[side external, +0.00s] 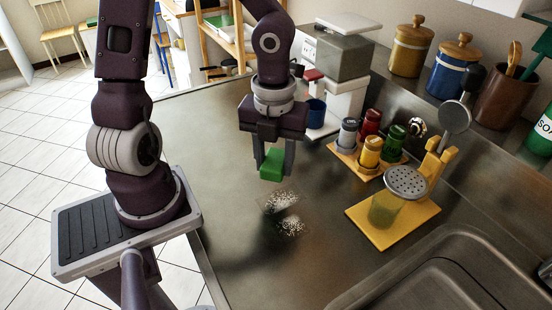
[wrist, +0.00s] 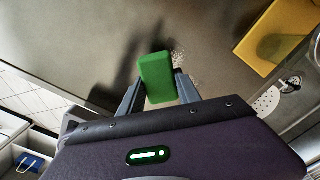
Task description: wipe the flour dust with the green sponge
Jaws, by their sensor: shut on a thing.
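My gripper (side external: 272,166) is shut on the green sponge (side external: 272,165) and holds it above the metal counter. In the wrist view the sponge (wrist: 158,78) sits between the two fingers of my gripper (wrist: 160,95). The flour dust (side external: 286,202) lies on the counter as white speckled patches, just in front of and below the sponge in the side view. In the wrist view part of the flour dust (wrist: 179,57) shows beside the sponge, and the rest is hidden behind it.
A spice rack (side external: 370,160) and a coffee machine (side external: 340,70) stand behind. A sink (side external: 440,285) is at front right. The counter left of the dust is clear.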

